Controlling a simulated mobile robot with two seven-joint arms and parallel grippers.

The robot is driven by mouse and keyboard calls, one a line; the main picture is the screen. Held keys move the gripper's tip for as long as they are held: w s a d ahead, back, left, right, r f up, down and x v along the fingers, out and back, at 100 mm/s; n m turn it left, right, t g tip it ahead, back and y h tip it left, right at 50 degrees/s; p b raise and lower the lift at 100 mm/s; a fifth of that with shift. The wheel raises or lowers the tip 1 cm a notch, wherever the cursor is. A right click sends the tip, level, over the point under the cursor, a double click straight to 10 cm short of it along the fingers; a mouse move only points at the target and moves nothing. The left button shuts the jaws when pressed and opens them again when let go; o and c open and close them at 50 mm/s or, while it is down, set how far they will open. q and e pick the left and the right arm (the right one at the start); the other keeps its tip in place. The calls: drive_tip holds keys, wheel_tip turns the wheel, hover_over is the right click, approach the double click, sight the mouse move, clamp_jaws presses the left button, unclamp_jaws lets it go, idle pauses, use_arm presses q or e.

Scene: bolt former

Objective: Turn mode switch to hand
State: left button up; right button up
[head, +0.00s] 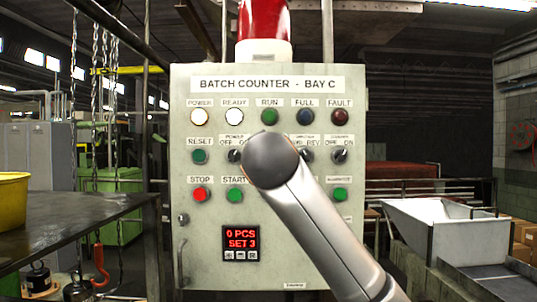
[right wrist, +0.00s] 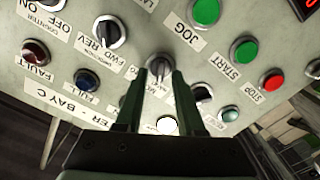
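The mode switch (right wrist: 158,68) is a black selector knob on the grey panel, seen upside down in the right wrist view. It lies between the power switch and the FWD/REV switch. Its label is mostly hidden by my fingers. My right gripper (right wrist: 159,76) has its two dark fingers apart, one on each side of this knob, with a small gap showing. I cannot tell whether either finger touches it. In the head view my right arm hides the mode switch and the gripper. My left gripper is not in view.
The batch counter panel (head: 280,84) carries several lamps and buttons. The power switch (right wrist: 203,92) and FWD/REV switch (right wrist: 110,31) flank the mode switch closely. The green JOG button (right wrist: 205,12) is nearby. A dark table (head: 110,207) stands left, and a white hopper (head: 450,235) right.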

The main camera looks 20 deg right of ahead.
drive_tip(key=o, duration=0.4)
drive_tip(key=shift+c, duration=0.2)
drive_tip(key=shift+s, duration=0.15)
drive_tip(key=b+v, duration=0.4)
drive_tip(key=v, duration=0.8)
drive_tip(key=shift+s+a+r, duration=0.1)
drive_tip(key=shift+s, duration=0.05)
